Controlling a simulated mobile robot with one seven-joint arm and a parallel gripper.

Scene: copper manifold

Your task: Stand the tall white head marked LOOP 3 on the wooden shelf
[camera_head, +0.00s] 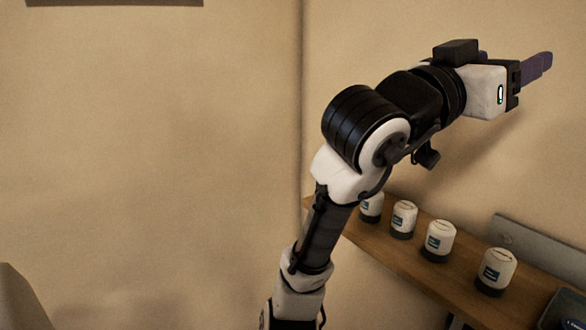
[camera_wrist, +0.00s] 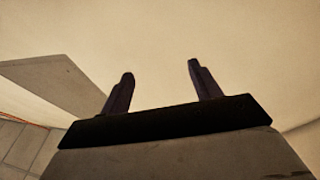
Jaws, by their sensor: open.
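I see a far-left head (camera_head: 371,207) partly hidden by my arm, a second head (camera_head: 403,219), a third head (camera_head: 438,241) and a nearest head (camera_head: 497,271). The label writing is too small to read, so I cannot tell which is LOOP 3. My gripper (camera_head: 541,66) is raised above and behind the shelf, pointing right. In the wrist view my gripper (camera_wrist: 160,82) has its two fingers apart with nothing between them.
A grey metal strip (camera_head: 540,255) runs along the wall behind the shelf. A dark object (camera_head: 563,310) lies at the lower right. The wrist view shows a grey flat panel (camera_wrist: 60,80) at left and tiles (camera_wrist: 22,140) below it. Beige walls surround the scene.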

